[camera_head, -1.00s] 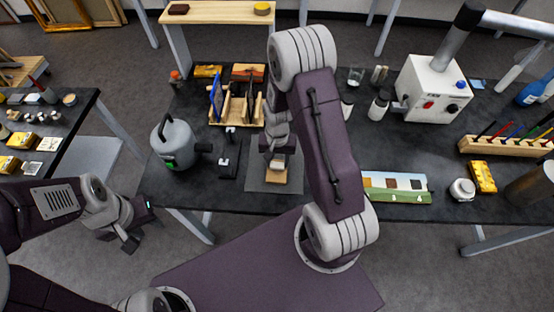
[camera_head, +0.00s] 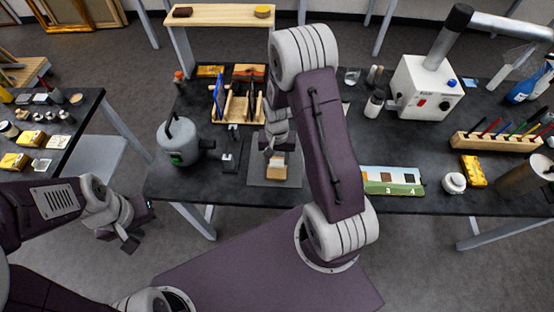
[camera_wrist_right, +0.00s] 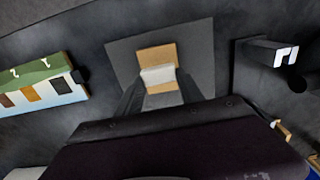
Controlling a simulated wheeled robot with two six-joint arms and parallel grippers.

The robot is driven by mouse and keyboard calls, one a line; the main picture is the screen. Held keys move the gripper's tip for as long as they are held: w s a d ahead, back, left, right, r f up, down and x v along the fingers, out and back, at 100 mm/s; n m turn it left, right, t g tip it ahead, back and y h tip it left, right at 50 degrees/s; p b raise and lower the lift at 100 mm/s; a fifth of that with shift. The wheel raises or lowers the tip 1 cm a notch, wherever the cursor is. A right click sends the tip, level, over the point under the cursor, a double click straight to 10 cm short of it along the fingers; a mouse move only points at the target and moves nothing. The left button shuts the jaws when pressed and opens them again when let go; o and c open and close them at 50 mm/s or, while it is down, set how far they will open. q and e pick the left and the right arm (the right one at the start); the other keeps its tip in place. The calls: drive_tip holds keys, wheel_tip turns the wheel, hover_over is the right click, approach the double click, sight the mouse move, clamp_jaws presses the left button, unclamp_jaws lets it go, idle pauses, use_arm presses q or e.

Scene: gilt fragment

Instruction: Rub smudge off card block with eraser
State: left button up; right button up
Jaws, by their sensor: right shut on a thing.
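The card block (camera_wrist_right: 157,53) is tan and lies flat on a dark grey mat (camera_wrist_right: 125,50); both also show in the head view, with the block (camera_head: 277,174) near the table's front edge. My right gripper (camera_wrist_right: 160,88) is shut on the white eraser (camera_wrist_right: 158,75), at the middle of the block's top. I cannot tell whether eraser and block touch. No smudge is visible; the eraser and fingers cover part of the block. My left gripper (camera_head: 130,238) hangs off the table's front left, away from the block; its jaw opening is unclear.
A grey canister (camera_head: 178,143) and a small black stand (camera_head: 230,150) are left of the mat. A wooden rack (camera_head: 238,108) stands behind it. A green-edged sample board (camera_head: 393,182) lies to the right, past my right arm. A white machine (camera_head: 428,88) stands farther back.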

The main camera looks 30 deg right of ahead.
wheel_tip(320, 180, up, 3)
drive_tip(key=shift+s+a+r+p, duration=0.1)
drive_tip(key=shift+p, duration=0.9)
drive_tip(key=shift+r+p, duration=0.6)
